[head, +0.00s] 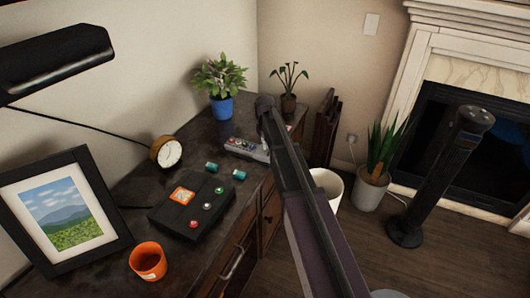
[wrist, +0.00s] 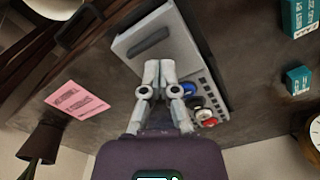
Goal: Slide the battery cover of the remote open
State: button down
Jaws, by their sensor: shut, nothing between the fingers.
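The remote (wrist: 172,34) is a light grey slab lying on the dark desk, with blue, white and red round buttons at one end and a dark grooved patch (wrist: 148,41) on its other part, which looks like the cover. In the head view the remote (head: 240,147) lies partly behind my arm. My gripper (wrist: 160,66) is shut and empty, its fingertips over the remote's middle, near the grooved patch. I cannot tell whether the tips touch it. The fingers hide part of the surface between patch and buttons. The cover seems in place.
A clock (head: 167,152), a black button box (head: 192,205), an orange cup (head: 147,261) and a blue-potted plant (head: 221,100) share the desk. A pink note (wrist: 77,100) lies beside the remote.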

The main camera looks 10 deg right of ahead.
jog(key=shift+f+b, duration=0.6)
dwell(0.5)
jog(key=s+d, duration=0.3)
jog(key=d, duration=0.2)
jog(key=shift+s, duration=0.4)
dwell(3.9)
jog(key=shift+d+r, duration=0.1)
notch_tip(320, 180, up, 7)
jog(key=p, duration=0.7)
dwell(0.5)
dwell(0.4)
